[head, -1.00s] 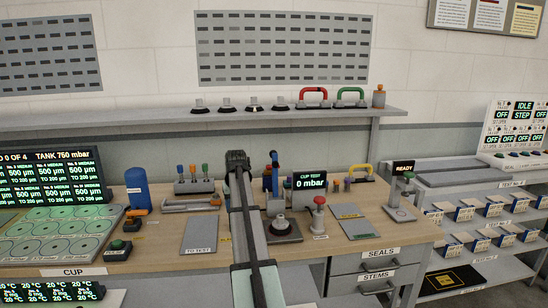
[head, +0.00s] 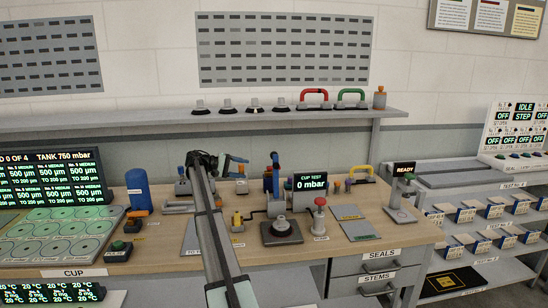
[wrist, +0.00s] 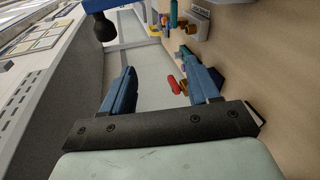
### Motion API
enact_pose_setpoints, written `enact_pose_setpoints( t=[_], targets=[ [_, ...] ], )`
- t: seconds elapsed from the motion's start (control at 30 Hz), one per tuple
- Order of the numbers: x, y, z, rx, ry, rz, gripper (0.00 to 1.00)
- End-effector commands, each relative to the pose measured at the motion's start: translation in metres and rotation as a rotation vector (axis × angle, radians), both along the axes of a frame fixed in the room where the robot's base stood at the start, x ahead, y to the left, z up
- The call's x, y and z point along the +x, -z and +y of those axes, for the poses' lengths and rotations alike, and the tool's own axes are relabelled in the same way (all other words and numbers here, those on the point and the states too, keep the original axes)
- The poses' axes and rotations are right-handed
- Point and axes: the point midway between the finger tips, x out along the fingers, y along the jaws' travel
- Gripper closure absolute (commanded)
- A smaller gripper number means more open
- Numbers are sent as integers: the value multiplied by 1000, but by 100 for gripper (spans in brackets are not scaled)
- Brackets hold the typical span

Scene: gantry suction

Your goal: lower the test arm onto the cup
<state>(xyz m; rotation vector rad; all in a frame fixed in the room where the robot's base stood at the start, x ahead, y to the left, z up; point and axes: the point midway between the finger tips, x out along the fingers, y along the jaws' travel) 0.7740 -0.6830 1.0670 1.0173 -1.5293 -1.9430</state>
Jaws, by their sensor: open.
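The blue test arm (head: 275,175) stands raised on the cup test stand (head: 291,239) on the bench. A dark cup (head: 280,226) sits on that stand, below and in front of the raised arm. My gripper (head: 242,161) is open and empty, to the left of the test arm with its blue fingers pointing right. In the wrist view my gripper (wrist: 157,62) has its two blue fingers apart. A blue part with a dark rounded end (wrist: 104,28), seemingly the test arm, shows beyond the fingers at the top left, cut off by the edge.
The cup test display (head: 310,182) reads 0 mbar, right of the test arm. A red-knobbed device (head: 319,215) stands right of the stand. A blue cylinder (head: 138,188) stands at left. The shelf (head: 250,117) with cups and handles runs above the bench.

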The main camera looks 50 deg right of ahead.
Motion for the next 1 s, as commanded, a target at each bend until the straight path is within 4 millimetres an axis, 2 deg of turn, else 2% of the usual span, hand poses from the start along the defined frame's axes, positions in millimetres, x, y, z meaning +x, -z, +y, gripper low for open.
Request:
enact_pose_setpoints(
  t=[0.1, 0.3, 0.43, 0.57, 1.0],
  targets=[
    [-1, -27, -4, -106, 35, 82, 40],
    [-9, -53, 0, -206, 76, 161, 40],
    [-15, -55, -1, -207, 93, 178, 40],
    [-24, -55, -10, -203, 91, 179, 40],
    [-76, -54, -62, -202, 90, 177, 40]
  ],
)
